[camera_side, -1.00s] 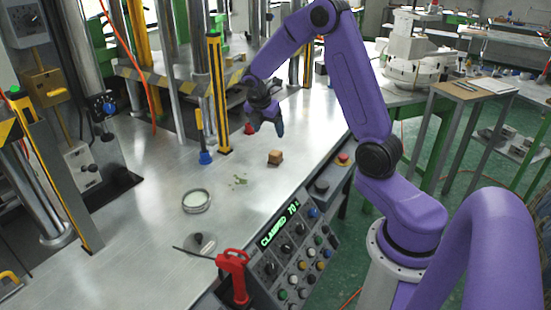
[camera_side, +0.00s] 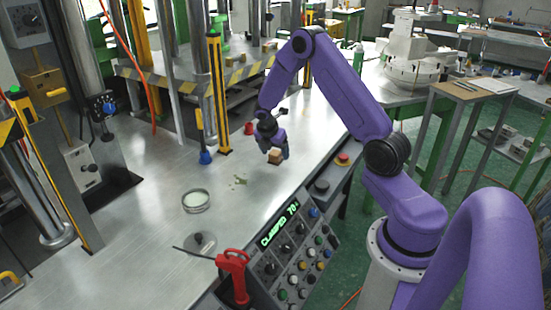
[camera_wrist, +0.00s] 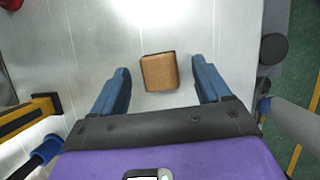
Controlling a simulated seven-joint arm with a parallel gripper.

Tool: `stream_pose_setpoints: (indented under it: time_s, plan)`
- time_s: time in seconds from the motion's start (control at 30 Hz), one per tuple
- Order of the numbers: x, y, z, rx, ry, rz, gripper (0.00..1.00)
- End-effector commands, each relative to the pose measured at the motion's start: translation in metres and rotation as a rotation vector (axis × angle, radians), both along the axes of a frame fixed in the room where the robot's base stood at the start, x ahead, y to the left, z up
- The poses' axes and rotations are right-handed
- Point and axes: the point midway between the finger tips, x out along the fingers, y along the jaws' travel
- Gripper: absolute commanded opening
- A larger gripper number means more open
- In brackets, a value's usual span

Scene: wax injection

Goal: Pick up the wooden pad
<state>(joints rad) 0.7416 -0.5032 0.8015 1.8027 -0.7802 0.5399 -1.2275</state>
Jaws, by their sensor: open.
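The wooden pad (camera_side: 275,156) is a small brown block on the metal table, right of the middle of the table in the side view. In the wrist view the wooden pad (camera_wrist: 159,72) lies between the lines of my two blue fingers, a little nearer the left one. My gripper (camera_side: 275,150) is low over the pad and partly covers it in the side view. In the wrist view my gripper (camera_wrist: 163,82) is open, with bare table showing between the pad and each finger.
A round metal dish (camera_side: 196,201) and some green bits (camera_side: 239,180) lie on the table to the left. A yellow post (camera_side: 218,95), a blue-tipped tool (camera_side: 204,155) and a red object (camera_side: 249,128) stand behind. The control panel (camera_side: 290,245) lines the front edge.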

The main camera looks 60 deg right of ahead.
Motion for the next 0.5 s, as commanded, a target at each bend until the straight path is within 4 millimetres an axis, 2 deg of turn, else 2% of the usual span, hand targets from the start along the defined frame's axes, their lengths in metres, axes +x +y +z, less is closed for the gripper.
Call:
stream_pose_setpoints:
  time_s: [0.13,0.43,0.47,0.5]
  plan:
    - [0.0,-0.005,-0.015,0.001,0.001,0.001,0.77]
    - [0.001,-0.007,-0.018,0.0,-0.002,0.001,0.77]
    - [0.001,-0.007,-0.018,0.0,-0.002,0.001,0.73]
    - [0.001,-0.007,-0.018,0.0,-0.001,0.0,0.6]
